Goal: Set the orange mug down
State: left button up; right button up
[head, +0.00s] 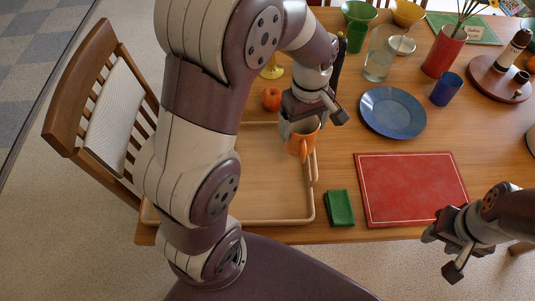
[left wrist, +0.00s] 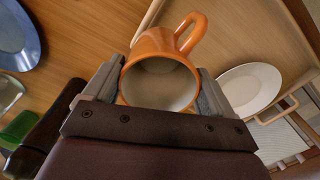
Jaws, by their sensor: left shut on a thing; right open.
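The orange mug (head: 302,144) has a pale inside and a handle. In the head view it is at the right edge of the wooden tray (head: 270,216), its handle toward the viewer. My left gripper (head: 299,125) is shut on the mug. In the left wrist view the mug (left wrist: 160,82) sits between the two fingers of my left gripper (left wrist: 155,95), opening toward the camera. I cannot tell whether its base touches anything. My right gripper (head: 447,249) is open and empty at the lower right, beyond the table's front edge.
A white plate (left wrist: 250,90) lies on the tray. A blue plate (head: 393,112), a red mat (head: 410,190) and a green block (head: 340,208) are to the right of the tray. An orange fruit (head: 271,98) is behind it. Much of the tray's front is bare.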

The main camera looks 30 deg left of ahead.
pick_arm(q)
jog(key=s+a+f, duration=0.1)
jog(key=f, duration=0.1)
jog(key=s+a+f+b, duration=0.1)
jog(key=s+f, duration=0.1)
jog(key=f, duration=0.1)
jog(key=s+a+f, duration=0.1)
jog(key=s+f, duration=0.1)
jog(key=shift+s+a+f, duration=0.2)
jog(key=shift+s, duration=0.05)
jog(key=shift+w+f, duration=0.1)
jog(key=shift+f, duration=0.1)
